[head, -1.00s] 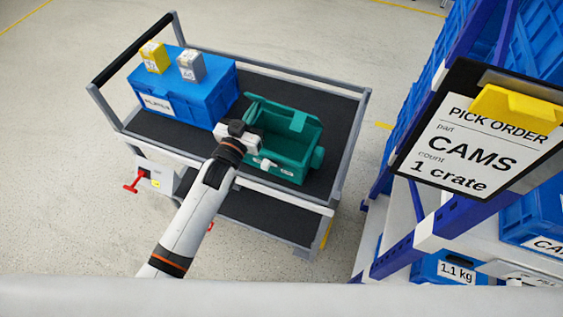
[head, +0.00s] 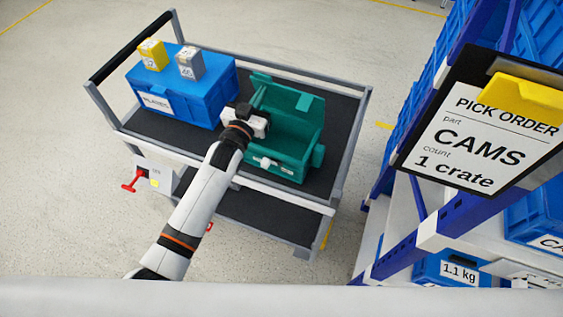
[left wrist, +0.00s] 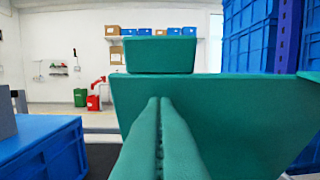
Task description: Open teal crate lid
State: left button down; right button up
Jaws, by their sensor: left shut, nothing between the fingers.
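The teal crate (head: 282,168) stands on the right half of the cart's upper deck. Its teal lid (head: 284,93) is raised at the far side, with a lighter tab (head: 305,102) on it, and the crate's inside shows. My left gripper (head: 258,112) is at the crate's left end, by the raised lid. Its fingers are hard to make out in the head view. In the left wrist view the shut fingers (left wrist: 160,102) point at a broad teal panel (left wrist: 220,110), with a smaller teal block above it. I cannot tell whether they touch. My right gripper is not in view.
A blue crate (head: 190,98) with a yellow box (head: 153,55) and a grey box (head: 190,62) on top stands left of the teal crate. The cart has grey rails (head: 350,135). A blue rack upright (head: 455,215) and a pick-order board (head: 470,135) are at the right.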

pick_arm(q)
jog(key=shift+b+x, duration=0.4)
jog(key=shift+x, duration=0.7)
jog(key=shift+f+b+x, duration=0.2)
jog(key=shift+b+x, duration=0.5)
jog(key=shift+x, duration=0.2)
jog(key=shift+f+b+x, duration=0.15)
jog(key=shift+b+x, duration=0.5)
jog(key=shift+x, duration=0.25)
jog(key=shift+w+r, duration=0.1)
jog(key=s+a+r+p, duration=0.2)
jog(key=s+a+p, duration=0.1)
jog(key=s+p, duration=0.5)
jog(key=shift+s+a+p, duration=0.25)
jog(key=shift+s+p, duration=0.05)
jog(key=shift+s, duration=0.4)
